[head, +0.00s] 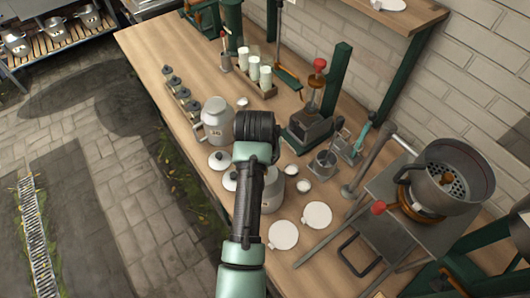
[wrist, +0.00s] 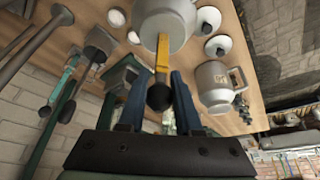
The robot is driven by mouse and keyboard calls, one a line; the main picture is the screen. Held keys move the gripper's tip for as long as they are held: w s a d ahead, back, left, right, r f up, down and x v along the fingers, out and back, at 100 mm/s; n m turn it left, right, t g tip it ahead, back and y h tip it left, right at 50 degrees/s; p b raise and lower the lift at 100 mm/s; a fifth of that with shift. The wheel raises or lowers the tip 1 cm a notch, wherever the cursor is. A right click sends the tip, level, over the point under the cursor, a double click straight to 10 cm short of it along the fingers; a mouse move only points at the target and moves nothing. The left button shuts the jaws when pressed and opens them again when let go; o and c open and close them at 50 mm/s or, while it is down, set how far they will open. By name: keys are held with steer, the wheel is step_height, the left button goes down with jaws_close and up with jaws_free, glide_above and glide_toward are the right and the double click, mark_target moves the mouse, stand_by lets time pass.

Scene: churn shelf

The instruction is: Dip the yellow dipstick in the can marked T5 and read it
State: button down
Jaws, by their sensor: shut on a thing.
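In the wrist view my gripper (wrist: 160,83) has its two blue fingers on either side of the yellow dipstick (wrist: 162,56), held near its dark round knob (wrist: 159,96). The yellow strip overlaps a grey can (wrist: 178,28) at the top of that view; I cannot tell whether its tip is inside the can or in front of it. This can also shows partly behind my arm in the head view (head: 273,192), and its label is hidden. A second grey can with a handle (wrist: 214,86) stands beside it, also in the head view (head: 216,128); its mark is too small to read.
White round lids (head: 284,235) and small white cups lie on the wooden bench (head: 150,60). A rack of white bottles (head: 265,77), a red-knobbed press (head: 313,95) and a large grey pan (head: 452,180) stand around the cans. Small dark-lidded pots (head: 175,83) line the left edge.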

step_height(320, 180, up, 14)
steer(key=p, duration=1.2)
steer(key=shift+p, duration=0.3)
steer(key=shift+r, duration=0.1)
